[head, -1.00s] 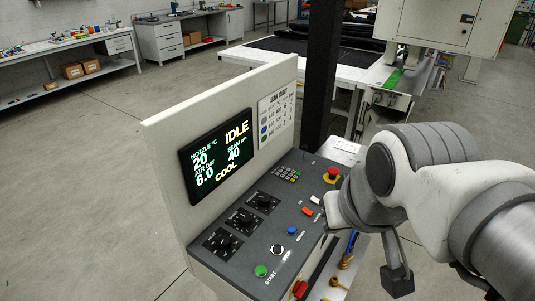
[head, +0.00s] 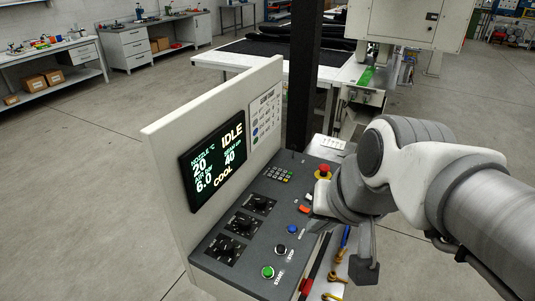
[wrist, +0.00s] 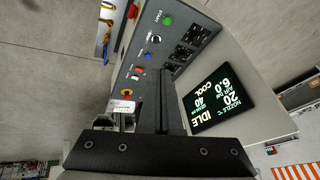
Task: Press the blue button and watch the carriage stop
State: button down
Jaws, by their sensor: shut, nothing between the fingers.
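The blue button (head: 292,229) sits on the sloping grey control panel (head: 225,262), between a black push button (head: 280,249) and an orange switch (head: 305,210). In the wrist view the blue button (wrist: 148,54) is small, left of my fingertips. My gripper (wrist: 161,74) is shut and empty, its dark fingers over the panel and apart from the blue button in the picture. In the head view my white arm hides the fingers. The screen (head: 217,158) reads IDLE, COOL, 20, 40 and 6.0. I cannot single out the carriage.
A green button (head: 267,272), several black knobs (head: 243,223), a keypad (head: 278,174) and a red emergency stop (head: 323,172) share the panel. A dark post (head: 303,80) stands behind it. A white machine (head: 405,20) stands at back right. The floor at left is clear.

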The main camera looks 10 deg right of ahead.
jog(key=w+a+f+m+y, duration=0.2)
jog(key=w+a+f+m, duration=0.1)
jog(key=w+m, duration=0.3)
jog(key=m+t+y+b, duration=0.1)
jog(key=m+t+b, duration=0.15)
jog(key=m, duration=2.75)
send_over(294, 230)
notch_tip(294, 230, down, 15)
jog(key=shift+f, duration=0.25)
notch_tip(294, 230, down, 9)
jog(key=b, duration=0.8)
jog(key=shift+r, duration=0.2)
jog(key=shift+f+b, duration=0.4)
jog(key=shift+b, duration=0.05)
